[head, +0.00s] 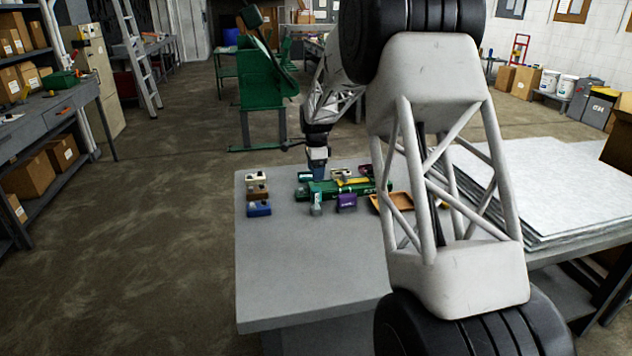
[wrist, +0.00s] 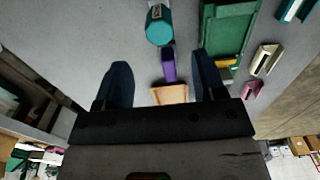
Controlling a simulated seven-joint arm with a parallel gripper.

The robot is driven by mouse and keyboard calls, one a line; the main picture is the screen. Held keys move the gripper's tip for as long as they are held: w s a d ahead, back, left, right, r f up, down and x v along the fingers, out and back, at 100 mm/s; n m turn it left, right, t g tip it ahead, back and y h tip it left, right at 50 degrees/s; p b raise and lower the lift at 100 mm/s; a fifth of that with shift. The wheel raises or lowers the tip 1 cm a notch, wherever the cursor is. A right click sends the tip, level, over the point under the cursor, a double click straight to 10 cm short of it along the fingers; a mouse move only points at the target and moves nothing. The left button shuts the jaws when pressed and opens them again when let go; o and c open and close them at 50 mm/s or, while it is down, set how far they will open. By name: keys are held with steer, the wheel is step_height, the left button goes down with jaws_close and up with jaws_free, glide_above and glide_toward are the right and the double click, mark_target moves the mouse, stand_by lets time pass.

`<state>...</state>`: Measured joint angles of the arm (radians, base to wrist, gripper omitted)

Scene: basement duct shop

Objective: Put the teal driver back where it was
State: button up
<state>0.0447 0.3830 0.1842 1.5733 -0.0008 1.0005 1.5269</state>
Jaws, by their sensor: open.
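A teal thing with a grey part, apparently the teal driver (head: 316,203), is on the grey table at the front of the green case (head: 330,189). In the wrist view the teal driver (wrist: 159,27) is at the top centre, beyond my fingertips and apart from them. My gripper (head: 317,172) is above the table by the left end of the green case. In the wrist view its two dark blue fingers (wrist: 162,62) are spread with nothing held between them. The green case also shows in the wrist view (wrist: 230,32). I cannot tell an empty place for the driver.
A purple block (head: 346,203) stands right of the driver. An orange-brown tray (head: 401,200) is farther right, partly behind my arm. White, brown and blue blocks (head: 259,209) line the table's left side. Stacked sheets (head: 545,190) lie at right. The table's front (head: 300,275) is clear.

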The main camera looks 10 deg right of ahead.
steer(key=shift+r, duration=1.1)
steer(key=s+a+r+n+t, duration=0.1)
steer(key=s+r+n, duration=0.45)
steer(key=s, duration=0.95)
steer(key=s+a+r+n, duration=0.1)
steer(key=s+r+n, duration=0.2)
steer(key=s+r, duration=0.85)
steer(key=s+f+n, duration=0.2)
steer(key=s+n, duration=0.1)
steer(key=s, duration=0.8)
steer(key=s+a+f+n+t, duration=0.1)
steer(key=s+f+n, duration=0.2)
steer(key=s, duration=0.8)
steer(key=s+f+n, duration=0.2)
steer(key=s+n, duration=0.1)
steer(key=s, duration=0.9)
steer(key=shift+a+f+t, duration=0.3)
